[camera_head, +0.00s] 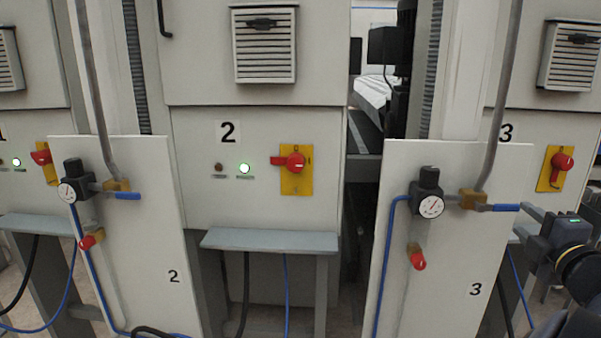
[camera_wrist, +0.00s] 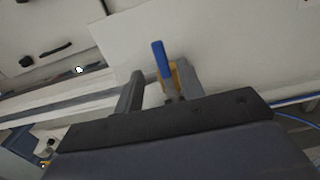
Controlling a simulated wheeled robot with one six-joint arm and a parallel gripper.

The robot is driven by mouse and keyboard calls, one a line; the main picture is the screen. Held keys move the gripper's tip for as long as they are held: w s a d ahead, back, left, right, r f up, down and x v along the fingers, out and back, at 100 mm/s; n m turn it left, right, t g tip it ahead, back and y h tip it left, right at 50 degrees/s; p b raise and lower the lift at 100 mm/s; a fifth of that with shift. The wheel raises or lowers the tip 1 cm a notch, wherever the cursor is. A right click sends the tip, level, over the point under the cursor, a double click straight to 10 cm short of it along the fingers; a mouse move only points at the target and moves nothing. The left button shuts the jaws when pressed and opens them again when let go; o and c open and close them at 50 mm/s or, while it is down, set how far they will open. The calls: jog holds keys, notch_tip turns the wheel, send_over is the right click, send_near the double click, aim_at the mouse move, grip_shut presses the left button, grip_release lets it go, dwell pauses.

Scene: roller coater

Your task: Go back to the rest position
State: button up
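My gripper (camera_head: 524,222) is at the right of the head view, in front of panel 3 (camera_head: 455,265). Its two fingers point left toward the brass valve (camera_head: 471,199) with the blue lever (camera_head: 507,207). In the wrist view the fingers of my gripper (camera_wrist: 160,84) stand apart, with a gap between them. The blue lever (camera_wrist: 161,59) shows in that gap, beyond the dark gripper body, with a yellow-brass part (camera_wrist: 177,76) beside it. I see no object held. Whether a finger touches the lever is unclear.
A pressure gauge (camera_head: 431,206) and a red-handled valve (camera_head: 417,257) are on panel 3. A red rotary switch (camera_head: 562,162) is behind my gripper. Panel 2 (camera_head: 150,240) stands at the left, with a grey shelf (camera_head: 270,240) between the panels. Blue hoses (camera_head: 388,260) run down panel 3.

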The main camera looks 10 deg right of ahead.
aim_at(510, 209)
jog(key=x, duration=0.9)
jog(key=shift+a+p, duration=0.15)
jog(key=shift+p, duration=0.15)
jog(key=shift+s+f+m+p, duration=0.25)
jog(key=shift+f+m, duration=0.25)
jog(key=shift+m, duration=0.4)
